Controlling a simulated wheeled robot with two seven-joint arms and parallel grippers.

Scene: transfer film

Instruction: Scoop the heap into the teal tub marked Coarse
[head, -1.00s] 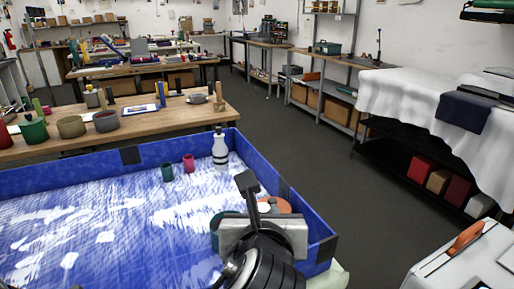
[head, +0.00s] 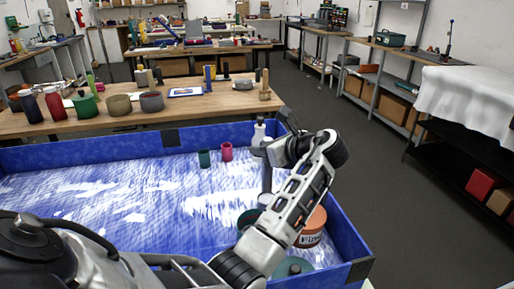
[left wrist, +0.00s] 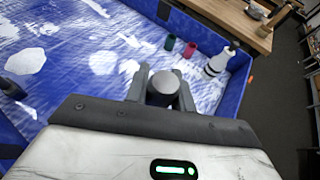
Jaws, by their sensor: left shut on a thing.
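My left gripper (head: 268,153) is at the right side of the blue-walled tray (head: 356,243). In the left wrist view its fingers (left wrist: 162,88) are shut on a dark, round-ended handle (left wrist: 163,82). In the head view a dark upright shaft (head: 266,182) hangs below it; its lower end is hidden. White heaped patches (head: 205,207) lie on the tray floor, also in the left wrist view (left wrist: 25,62). An orange tub (head: 312,228) marked Fine stands behind my arm. A dark teal thing (head: 247,217) and a teal round thing (head: 294,267) are partly hidden; no Coarse label shows. My right gripper is not in view.
A green cup (head: 204,158), a pink cup (head: 226,152) and a white bottle (head: 259,133) stand at the tray's far right. A wooden bench (head: 190,100) with pots is beyond the far wall. The tray's left half is open.

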